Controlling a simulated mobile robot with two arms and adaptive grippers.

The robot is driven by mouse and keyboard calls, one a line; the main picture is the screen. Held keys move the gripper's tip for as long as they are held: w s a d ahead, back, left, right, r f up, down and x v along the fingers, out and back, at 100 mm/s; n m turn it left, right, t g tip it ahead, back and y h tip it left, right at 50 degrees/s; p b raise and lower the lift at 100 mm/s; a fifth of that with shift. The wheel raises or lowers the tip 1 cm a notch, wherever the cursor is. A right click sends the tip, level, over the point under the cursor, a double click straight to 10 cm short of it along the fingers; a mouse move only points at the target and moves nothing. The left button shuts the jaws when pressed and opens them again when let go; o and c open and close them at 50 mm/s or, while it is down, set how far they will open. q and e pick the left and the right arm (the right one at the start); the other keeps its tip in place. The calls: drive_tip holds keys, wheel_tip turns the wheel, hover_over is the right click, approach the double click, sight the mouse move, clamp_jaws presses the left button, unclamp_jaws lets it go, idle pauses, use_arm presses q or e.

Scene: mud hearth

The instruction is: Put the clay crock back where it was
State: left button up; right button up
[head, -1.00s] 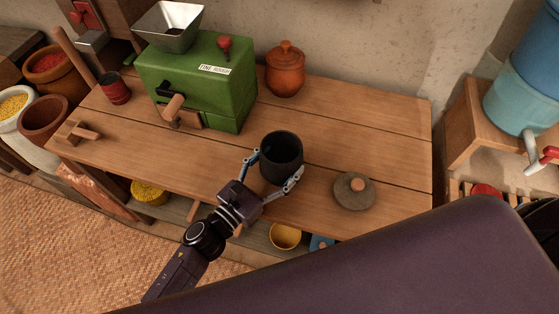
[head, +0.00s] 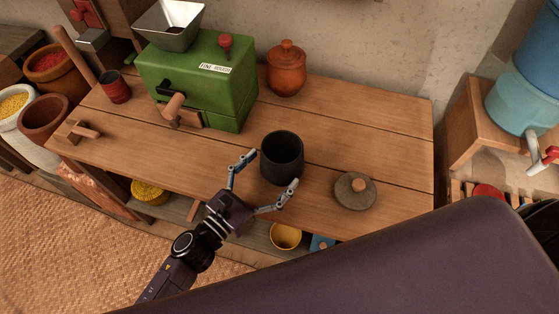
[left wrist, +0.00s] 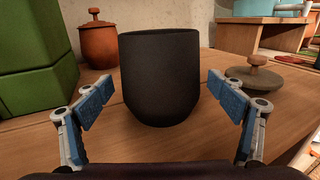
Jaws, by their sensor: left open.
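The clay crock (head: 283,160), a black open vessel, stands upright on the wooden bench, near its front edge. It fills the middle of the left wrist view (left wrist: 160,85). A grey round lid with a wooden knob (head: 355,191) lies on the bench to its right. My left gripper (head: 272,168) is open at the near side of the crock, its fingers spread wide. In the left wrist view gaps show between both fingers and the crock. My right gripper is not in view.
A green mill (head: 200,85) stands behind and left of the crock. An orange lidded jar (head: 287,70) is at the back. The bench (head: 390,130) is bare at the back right. A yellow pot (head: 285,236) sits below.

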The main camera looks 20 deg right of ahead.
use_arm(q)
drive_tip(key=b+v, duration=0.1)
drive_tip(key=v, duration=0.7)
drive_tip(key=shift+f, duration=0.1)
drive_tip(key=shift+s+a+b, duration=0.25)
drive_tip(key=shift+a+b, duration=0.05)
